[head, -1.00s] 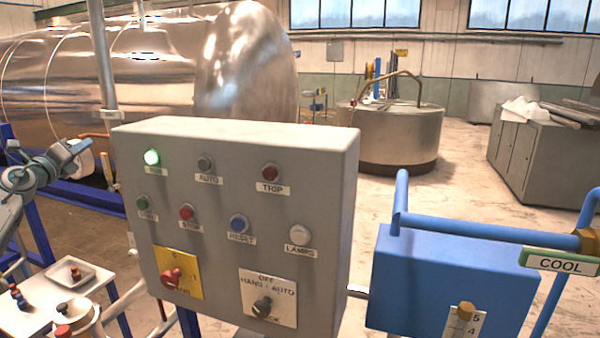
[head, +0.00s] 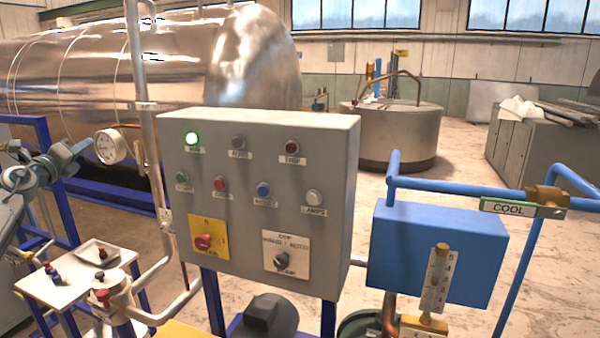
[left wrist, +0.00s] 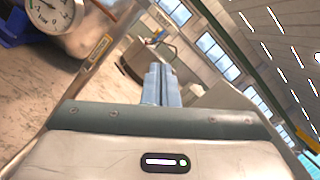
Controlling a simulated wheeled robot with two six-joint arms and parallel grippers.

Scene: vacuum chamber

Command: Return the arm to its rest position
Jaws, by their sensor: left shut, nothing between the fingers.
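My left gripper (head: 80,150) is at the left edge of the head view, raised beside the pressure gauge and left of the grey control panel. In the left wrist view my left gripper (left wrist: 161,84) shows its two blue-grey fingers together, with nothing between them. The grey control panel (head: 335,200) has a lit green lamp (head: 192,139), several buttons, a red knob on a yellow plate (head: 203,242) and a black selector (head: 281,259). The gripper is apart from the panel. My right gripper is in neither view.
A round gauge (head: 110,146) stands on a pipe near my left gripper; it also shows in the left wrist view (left wrist: 55,12). A white side table (head: 62,288) holds a small tray (head: 118,256). A blue box (head: 440,240) with pipes and a COOL label (head: 508,208) stands at right.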

